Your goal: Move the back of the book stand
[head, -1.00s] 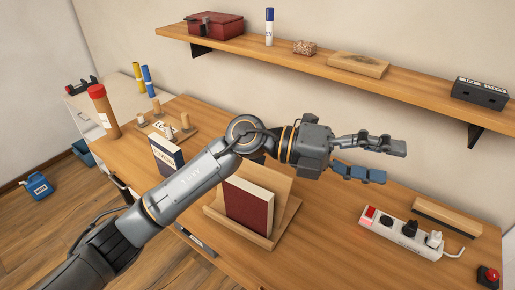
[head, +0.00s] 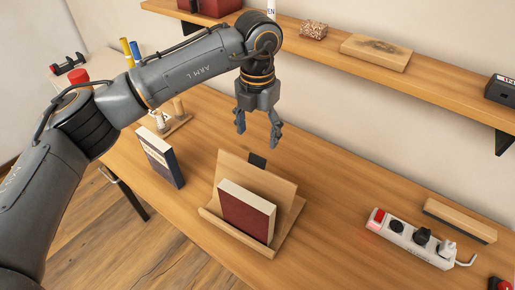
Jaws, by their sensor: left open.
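The wooden book stand (head: 288,190) stands on the desk in the middle of the head view, with its back leaning and a front ledge. A dark red book (head: 246,212) rests on it against the back. A small dark tab (head: 257,160) shows at the top edge of the back. My left gripper (head: 257,140) points down above and behind the back, fingers apart and empty. It looks close to the tab, but I cannot tell whether it touches. My right gripper is not in view.
A dark blue book (head: 161,158) stands left of the stand. A power strip (head: 412,238) and a wooden block (head: 460,220) lie to the right. A wall shelf (head: 335,50) runs behind, with a wooden board (head: 376,52) on it.

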